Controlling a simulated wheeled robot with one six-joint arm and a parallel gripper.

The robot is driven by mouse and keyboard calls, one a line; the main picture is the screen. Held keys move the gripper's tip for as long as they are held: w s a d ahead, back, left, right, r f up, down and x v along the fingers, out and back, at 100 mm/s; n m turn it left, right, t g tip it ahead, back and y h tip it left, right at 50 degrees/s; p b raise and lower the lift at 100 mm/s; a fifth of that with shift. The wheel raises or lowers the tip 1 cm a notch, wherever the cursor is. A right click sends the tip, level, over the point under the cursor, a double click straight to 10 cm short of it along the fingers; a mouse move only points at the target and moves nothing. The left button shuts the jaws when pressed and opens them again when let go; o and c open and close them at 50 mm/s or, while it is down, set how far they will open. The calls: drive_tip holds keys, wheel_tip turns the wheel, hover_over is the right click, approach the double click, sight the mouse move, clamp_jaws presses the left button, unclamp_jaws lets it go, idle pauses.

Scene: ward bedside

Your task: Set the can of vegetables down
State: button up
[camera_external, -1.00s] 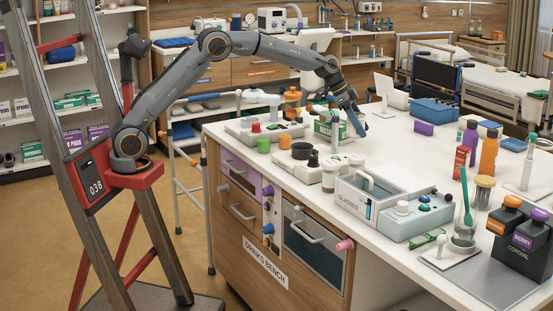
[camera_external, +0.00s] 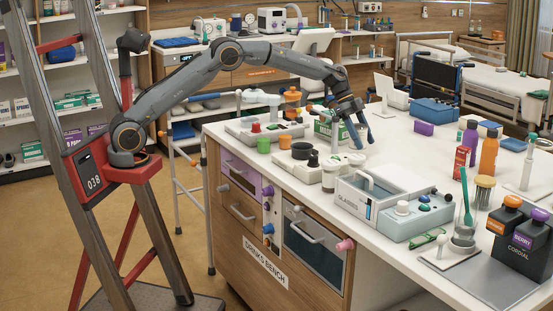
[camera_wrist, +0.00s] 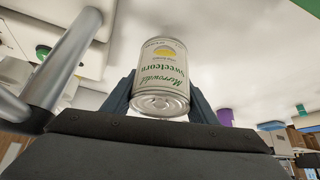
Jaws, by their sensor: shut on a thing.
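The can of vegetables (camera_wrist: 162,75) is a pale sweetcorn can with green lettering, a yellow mark and bare metal ends. In the wrist view its label reads upside down, with one metal end towards my gripper. My gripper (camera_external: 364,145) is shut on the can, with a dark finger on each side of it in the wrist view.
The glasses washer (camera_external: 367,209) stands in front. A green-and-white box (camera_external: 324,128) is behind left.

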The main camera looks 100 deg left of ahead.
drive_tip(key=shift+f, duration=1.7)
drive_tip(key=shift+f, duration=0.15)
drive_tip(key=o, duration=1.3)
drive_tip(key=shift+s+a+r, duration=0.1)
drive_tip(key=shift+s+r, duration=0.05)
drive_tip(key=shift+r, duration=0.3)
drive_tip(key=v, duration=1.1)
drive_tip(key=shift+b, duration=0.45)
drive_tip(key=shift+r, duration=0.2)
